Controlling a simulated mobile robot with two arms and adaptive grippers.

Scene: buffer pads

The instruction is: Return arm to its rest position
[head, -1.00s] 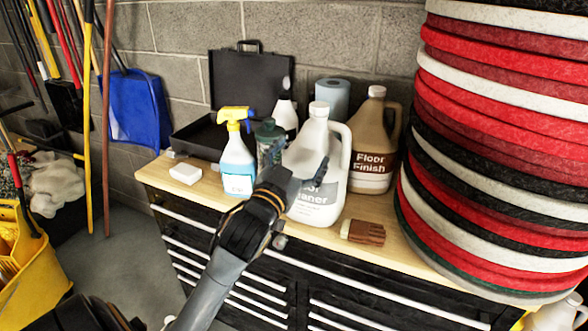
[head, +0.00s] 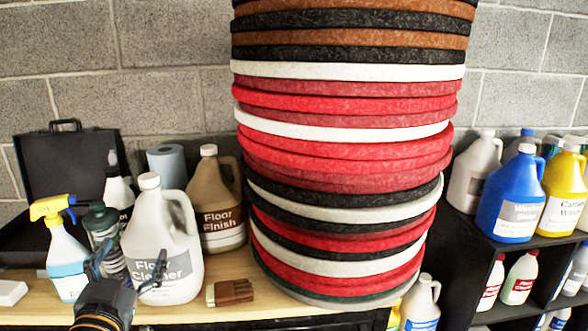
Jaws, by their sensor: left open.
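My left gripper (head: 126,270) shows at the lower left of the head view, pointing up, with its two dark fingers spread apart and nothing seen between them. It appears in front of the white Floor Cleaner jug (head: 178,228) and hides part of its lower left side; I cannot tell whether it touches the jug. Only the gripper and a bit of my wrist show at the bottom edge. My right gripper is not in the view.
A tall stack of buffer pads (head: 345,158) stands on the wooden worktop (head: 215,268). A spray bottle (head: 64,255), a green bottle (head: 104,225), a Floor Finish jug (head: 218,212) and a brown brush (head: 230,292) are close by. A black shelf (head: 470,262) with jugs stands right.

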